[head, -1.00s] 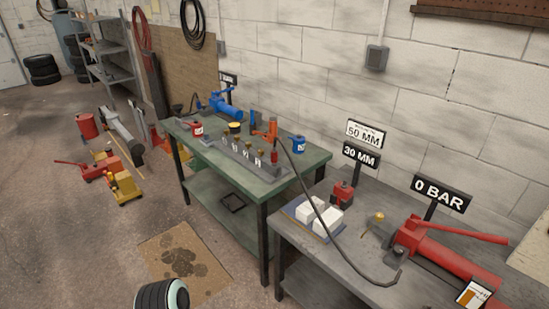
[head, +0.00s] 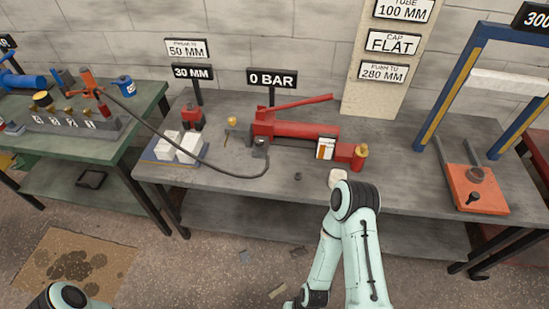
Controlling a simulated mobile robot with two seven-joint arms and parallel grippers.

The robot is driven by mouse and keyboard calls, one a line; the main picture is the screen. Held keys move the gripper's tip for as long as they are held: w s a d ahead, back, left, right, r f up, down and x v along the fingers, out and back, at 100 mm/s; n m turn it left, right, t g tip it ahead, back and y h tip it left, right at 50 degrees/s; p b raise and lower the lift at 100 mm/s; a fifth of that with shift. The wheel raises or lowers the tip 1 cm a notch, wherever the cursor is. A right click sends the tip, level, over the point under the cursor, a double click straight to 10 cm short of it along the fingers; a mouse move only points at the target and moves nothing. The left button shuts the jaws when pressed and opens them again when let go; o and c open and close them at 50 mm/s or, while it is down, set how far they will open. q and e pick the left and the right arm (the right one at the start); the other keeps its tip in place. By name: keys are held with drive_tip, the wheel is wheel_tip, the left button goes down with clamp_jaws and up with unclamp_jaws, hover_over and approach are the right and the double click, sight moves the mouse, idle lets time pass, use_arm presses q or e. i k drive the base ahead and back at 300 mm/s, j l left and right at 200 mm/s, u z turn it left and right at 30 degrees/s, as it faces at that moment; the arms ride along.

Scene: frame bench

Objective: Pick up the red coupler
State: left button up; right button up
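No part in the head view can be told for certain as the red coupler. A small red piece (head: 103,108) shows at the right end of the grey rack (head: 70,122) on the green bench, below an orange-red tool (head: 88,82). Brass-coloured fittings stand along that rack. The red piece is too small to make out its shape. A mint-green arm of mine rises at the lower right and another shows at the bottom left. Neither of my grippers is in view.
A grey bench (head: 225,180) holds a red hand pump (head: 290,125), a black hose (head: 215,168), white blocks (head: 180,145) and a small red jack (head: 192,116). A blue press frame (head: 445,85) stands at the right. Dark oil stains a floor mat (head: 45,270).

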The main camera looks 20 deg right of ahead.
sight(104, 109)
drive_tip(key=i+j, duration=0.15)
drive_tip(key=j, duration=0.25)
drive_tip(key=i+j, duration=0.15)
drive_tip(key=j, duration=0.2)
drive_tip(key=i+j, duration=0.15)
drive_tip(key=j, duration=0.25)
drive_tip(key=i+j, duration=0.15)
drive_tip(key=j, duration=0.25)
